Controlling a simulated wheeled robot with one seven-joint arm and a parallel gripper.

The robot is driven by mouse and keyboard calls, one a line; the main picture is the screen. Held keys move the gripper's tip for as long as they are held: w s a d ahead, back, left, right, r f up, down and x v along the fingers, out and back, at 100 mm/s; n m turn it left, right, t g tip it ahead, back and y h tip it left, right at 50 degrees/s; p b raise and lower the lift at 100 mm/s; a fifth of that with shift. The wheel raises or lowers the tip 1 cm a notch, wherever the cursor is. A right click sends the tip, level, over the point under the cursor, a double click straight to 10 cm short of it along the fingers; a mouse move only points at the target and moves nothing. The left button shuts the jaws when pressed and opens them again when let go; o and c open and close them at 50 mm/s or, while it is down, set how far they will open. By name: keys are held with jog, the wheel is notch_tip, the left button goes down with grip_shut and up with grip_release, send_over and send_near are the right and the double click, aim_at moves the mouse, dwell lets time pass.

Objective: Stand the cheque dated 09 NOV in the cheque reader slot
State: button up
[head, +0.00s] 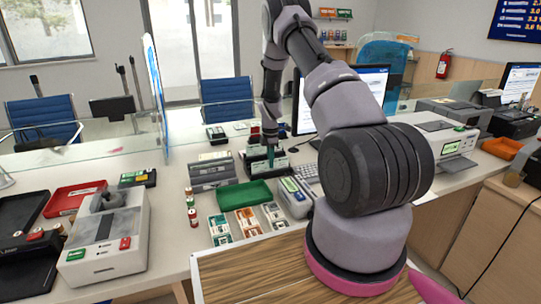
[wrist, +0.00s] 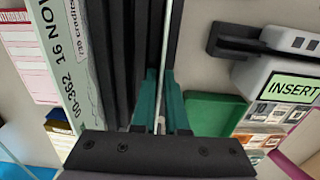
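My gripper (wrist: 161,78) has teal fingers, one on each side of a thin pale sheet (wrist: 165,30) seen edge-on between black rack dividers. The fingers are close together; I cannot tell whether they press on it, and its date is not visible. In the head view my gripper (head: 270,153) is down at the black rack (head: 257,168). No 09 NOV text is readable.
A green tray (head: 244,194) lies in front of the rack, with small card bins (head: 248,222) before it. A grey device (head: 212,172) stands left of the rack, and a keyboard (head: 307,178) is to the right. A glass screen runs behind the counter.

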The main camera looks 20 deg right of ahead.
jog(key=shift+f, duration=0.2)
jog(key=shift+c, duration=0.3)
grip_shut()
jog(key=shift+r, duration=0.1)
notch_tip(320, 180, up, 11)
jog(key=shift+r, duration=0.2)
dwell(1.5)
dwell(0.4)
